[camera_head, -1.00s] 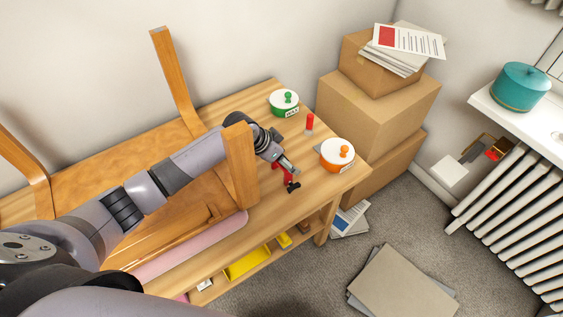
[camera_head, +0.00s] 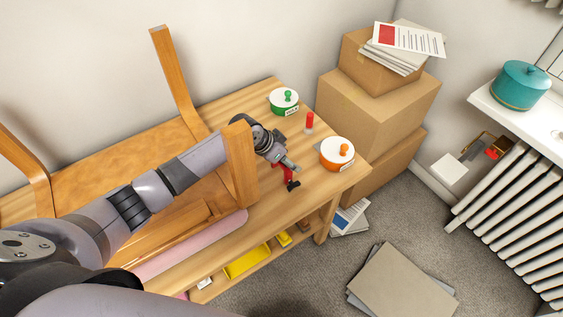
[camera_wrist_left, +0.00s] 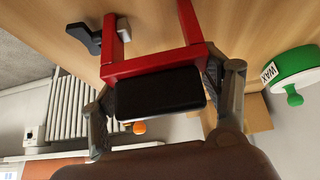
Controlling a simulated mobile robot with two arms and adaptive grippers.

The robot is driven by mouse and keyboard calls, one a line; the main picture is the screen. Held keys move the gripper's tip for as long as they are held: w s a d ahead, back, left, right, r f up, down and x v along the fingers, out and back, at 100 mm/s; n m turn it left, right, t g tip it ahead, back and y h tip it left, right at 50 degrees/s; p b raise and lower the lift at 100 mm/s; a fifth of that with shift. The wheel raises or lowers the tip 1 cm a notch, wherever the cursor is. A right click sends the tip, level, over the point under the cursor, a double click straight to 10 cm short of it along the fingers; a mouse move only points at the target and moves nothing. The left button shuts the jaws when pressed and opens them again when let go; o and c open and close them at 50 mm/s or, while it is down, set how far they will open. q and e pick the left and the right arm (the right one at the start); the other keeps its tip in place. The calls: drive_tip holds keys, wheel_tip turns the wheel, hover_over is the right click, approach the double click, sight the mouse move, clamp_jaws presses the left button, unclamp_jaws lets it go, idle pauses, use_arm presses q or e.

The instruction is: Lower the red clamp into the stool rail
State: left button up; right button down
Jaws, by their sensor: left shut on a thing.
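The red clamp (camera_head: 290,179) is at my left gripper (camera_head: 287,160), over the right part of the wooden bench top. In the left wrist view the clamp's red frame (camera_wrist_left: 155,64) reaches away from me, and its black block (camera_wrist_left: 158,96) sits between the fingers of my left gripper (camera_wrist_left: 160,103). The gripper is shut on the clamp. The upturned stool (camera_head: 240,165) has its legs pointing up; the near right leg stands in front of my left forearm. I cannot make out for sure which part is its rail. My right gripper is out of view.
Cardboard boxes (camera_head: 375,110) are stacked beyond the bench end. A pink roll (camera_head: 195,245) lies along the front edge.

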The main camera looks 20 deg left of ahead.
use_arm(q)
drive_tip(key=c, duration=0.5)
drive_tip(key=shift+c, duration=0.2)
drive_tip(key=shift+r, duration=0.15)
